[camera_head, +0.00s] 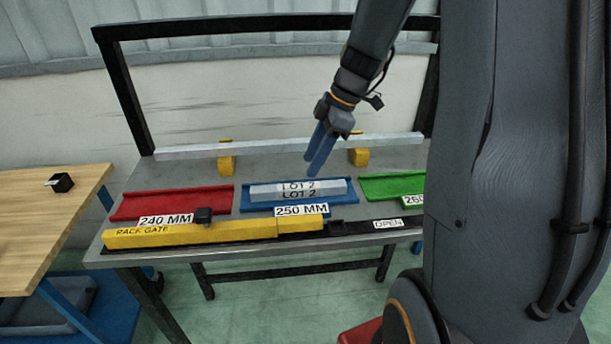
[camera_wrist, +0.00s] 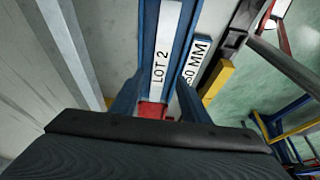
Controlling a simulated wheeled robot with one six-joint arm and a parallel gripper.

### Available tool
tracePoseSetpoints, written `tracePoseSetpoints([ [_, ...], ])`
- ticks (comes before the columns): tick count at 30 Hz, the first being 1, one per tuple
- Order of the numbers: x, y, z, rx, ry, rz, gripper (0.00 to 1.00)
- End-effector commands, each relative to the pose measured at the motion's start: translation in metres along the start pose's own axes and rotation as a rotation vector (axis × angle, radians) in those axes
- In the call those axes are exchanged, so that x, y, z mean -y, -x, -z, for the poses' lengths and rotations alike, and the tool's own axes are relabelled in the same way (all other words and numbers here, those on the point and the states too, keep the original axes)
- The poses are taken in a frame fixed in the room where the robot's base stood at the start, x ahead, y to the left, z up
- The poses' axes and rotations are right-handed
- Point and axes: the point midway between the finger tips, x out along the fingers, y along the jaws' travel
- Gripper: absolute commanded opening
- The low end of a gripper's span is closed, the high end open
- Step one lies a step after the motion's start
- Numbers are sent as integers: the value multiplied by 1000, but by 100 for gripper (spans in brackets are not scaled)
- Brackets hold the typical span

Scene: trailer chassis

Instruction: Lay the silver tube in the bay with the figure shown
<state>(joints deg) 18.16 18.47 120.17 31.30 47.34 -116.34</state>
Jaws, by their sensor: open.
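The silver tube (camera_head: 262,190) carries LOT 2 on its top and front faces. It lies lengthwise in the blue bay (camera_head: 247,207), which is marked 250 MM. My gripper (camera_head: 316,170) is open and empty, with its blue fingers pointing down above and behind the tube's right part. In the wrist view, the tube (camera_wrist: 172,30) runs between the two fingers (camera_wrist: 158,88). The red bay (camera_head: 180,202), marked 240 MM, is at the left. The green bay (camera_head: 390,187) is at the right, its label partly hidden by my arm.
A yellow RACK GATE bar (camera_head: 200,234) lies along the front of the bench, with a black knob on it and an OPEN sign to its right. A long silver bar (camera_head: 290,145) rests on yellow supports behind the bays. A wooden table (camera_head: 40,215) stands left.

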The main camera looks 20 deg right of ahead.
Motion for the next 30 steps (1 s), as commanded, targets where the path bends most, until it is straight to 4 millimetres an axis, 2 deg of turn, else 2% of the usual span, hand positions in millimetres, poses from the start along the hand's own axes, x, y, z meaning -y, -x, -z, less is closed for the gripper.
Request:
tracePoseSetpoints([
  [3,-1,22,-1,1,1,-4,42],
  [10,0,45,0,1,0,-1,42],
  [30,0,48,0,0,0,1,42],
])
